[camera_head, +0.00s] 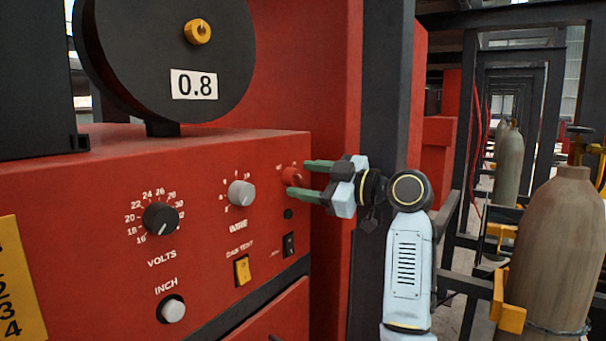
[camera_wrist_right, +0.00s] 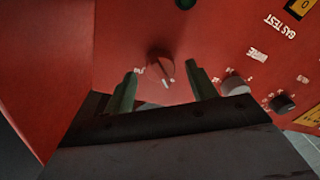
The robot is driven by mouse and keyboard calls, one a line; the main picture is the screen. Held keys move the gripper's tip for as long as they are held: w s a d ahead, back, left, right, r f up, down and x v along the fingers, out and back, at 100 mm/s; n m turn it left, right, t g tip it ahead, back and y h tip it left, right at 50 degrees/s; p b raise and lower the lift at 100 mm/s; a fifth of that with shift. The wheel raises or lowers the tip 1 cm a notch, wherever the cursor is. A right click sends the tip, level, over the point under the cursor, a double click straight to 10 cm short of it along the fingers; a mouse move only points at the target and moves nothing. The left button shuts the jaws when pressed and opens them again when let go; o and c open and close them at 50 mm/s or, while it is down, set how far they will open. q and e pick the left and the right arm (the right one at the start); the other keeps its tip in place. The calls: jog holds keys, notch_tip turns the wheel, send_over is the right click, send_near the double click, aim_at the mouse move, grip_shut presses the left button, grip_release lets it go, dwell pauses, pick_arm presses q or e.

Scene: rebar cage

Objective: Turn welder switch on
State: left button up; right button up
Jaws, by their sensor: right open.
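The red welder (camera_head: 90,200) fills the left of the head view. Its red rotary switch (camera_head: 291,176) sits at the right end of the front panel. My right gripper (camera_head: 310,179) is open, with its green fingers above and below the red switch. In the right wrist view the red switch (camera_wrist_right: 161,68), with a white pointer line, shows between and beyond the two fingertips (camera_wrist_right: 162,78). A gap shows on both sides of it there. Whether the fingers reach alongside the switch I cannot tell. My left gripper is not in view.
The panel also carries a black volts knob (camera_head: 160,218), a grey wire knob (camera_head: 241,193), a yellow gas test switch (camera_head: 242,270), a black rocker switch (camera_head: 289,245) and an inch button (camera_head: 173,310). Gas cylinders (camera_head: 552,250) stand at the right. A dark post (camera_head: 383,100) rises behind my right wrist.

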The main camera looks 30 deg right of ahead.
jog(key=shift+w+a, duration=0.3)
jog(key=shift+w, duration=0.35)
jog(key=c, duration=1)
